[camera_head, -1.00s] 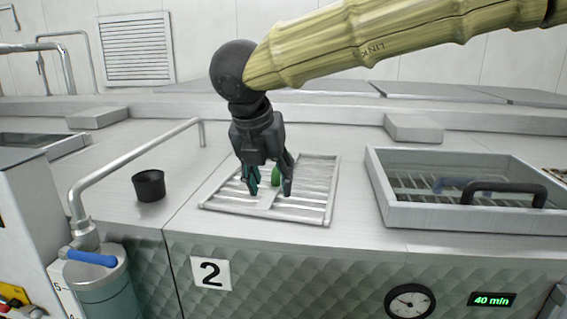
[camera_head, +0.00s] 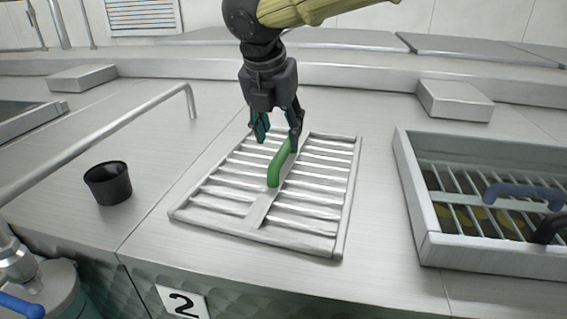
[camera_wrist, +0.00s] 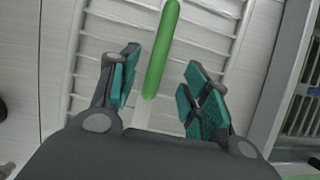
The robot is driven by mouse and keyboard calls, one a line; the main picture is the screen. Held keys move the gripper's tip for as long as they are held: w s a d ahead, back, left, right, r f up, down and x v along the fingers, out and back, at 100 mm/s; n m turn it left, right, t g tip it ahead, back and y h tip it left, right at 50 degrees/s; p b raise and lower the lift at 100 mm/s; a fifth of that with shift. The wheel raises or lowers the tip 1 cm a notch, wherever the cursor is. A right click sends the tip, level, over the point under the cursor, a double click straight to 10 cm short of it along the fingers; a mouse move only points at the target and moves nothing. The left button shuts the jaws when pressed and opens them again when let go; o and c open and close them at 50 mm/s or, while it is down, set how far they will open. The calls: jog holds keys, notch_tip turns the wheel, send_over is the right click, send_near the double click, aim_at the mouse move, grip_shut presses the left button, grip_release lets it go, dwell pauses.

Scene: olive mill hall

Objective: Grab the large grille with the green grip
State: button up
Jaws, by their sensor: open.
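The large metal grille (camera_head: 228,190) lies flat on the steel counter. Its green grip (camera_head: 274,171) stands up along the middle bar. My gripper (camera_head: 277,138) is open and empty above the far part of the grille, fingers pointing down, with one finger overlapping the grip's far end in the head view. In the wrist view the green grip (camera_wrist: 163,50) runs between the two teal-padded fingers, its near end reaching the gap between the fingertips (camera_wrist: 158,75). Whether the pads touch it cannot be told, but gaps show on both sides.
A black cup (camera_head: 108,184) stands left of the grille. A pipe rail (camera_head: 110,135) crosses the left. A grey block (camera_head: 455,101) sits behind.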

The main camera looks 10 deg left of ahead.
aim_at(283, 148)
jog(key=shift+x, duration=1.05)
jog(key=shift+w+f+p, duration=0.45)
jog(key=shift+f+p, duration=0.15)
jog(key=shift+p, duration=0.45)
jog(key=p+x, duration=0.1)
jog(key=x, duration=0.2)
jog(key=shift+w, duration=0.2)
jog(key=shift+f, duration=0.3)
grip_shut()
jog(key=shift+r, duration=0.1)
